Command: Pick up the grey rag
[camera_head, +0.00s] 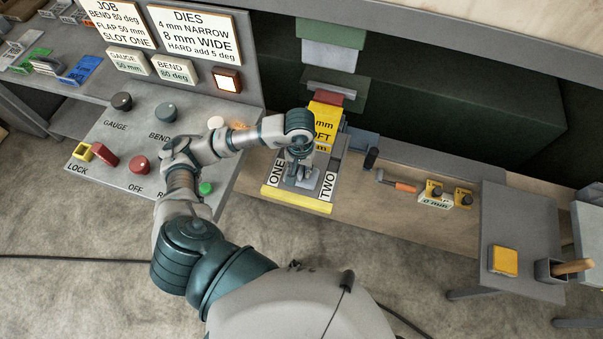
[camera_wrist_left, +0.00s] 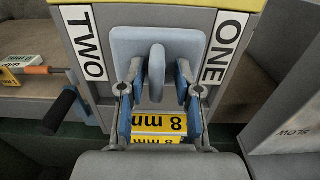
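The grey rag appears to be the pale blue-grey flat piece with a raised ridge in the left wrist view (camera_wrist_left: 187,48). It lies on the grey bed between the ONE and TWO labels. In the head view, a small pale part of it (camera_head: 311,182) shows beneath my left gripper (camera_head: 300,172), which hides the rest. In the left wrist view, the two fingers of my left gripper (camera_wrist_left: 159,92) stand apart on either side of the ridge, with a visible gap on each side. My right gripper is in neither view.
A yellow bar (camera_head: 297,199) edges the bed's front. A yellow 8 mm block (camera_head: 325,110) stands behind. A control panel (camera_head: 125,150) with knobs is left. An orange-handled tool (camera_head: 400,186) lies right, near a grey side table (camera_head: 520,215) with a yellow pad (camera_head: 503,261).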

